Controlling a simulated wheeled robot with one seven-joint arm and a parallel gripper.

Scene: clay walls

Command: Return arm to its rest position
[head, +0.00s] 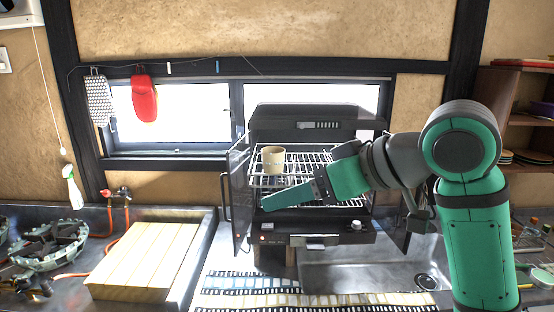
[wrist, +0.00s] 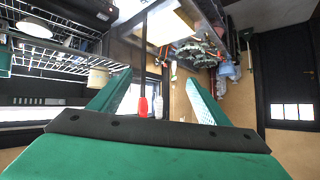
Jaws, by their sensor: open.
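My green arm reaches in from the right in the head view. My gripper (head: 265,202) is in front of the open grill oven (head: 316,240), low and near its wire rack (head: 300,160). In the wrist view my gripper (wrist: 158,88) shows two green fingers spread wide with nothing between them. A beige cup (head: 273,160) stands upright on the rack, above and behind the fingertips; it also shows in the wrist view (wrist: 98,78), left of the fingers. Part of the rack is hidden behind my arm.
The oven door (head: 239,200) stands open at the left of the oven. A wooden board (head: 150,260) lies on the counter at left, near a gas burner (head: 50,245). A sink (head: 370,278) is at the front right. Shelves (head: 520,120) stand at the right.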

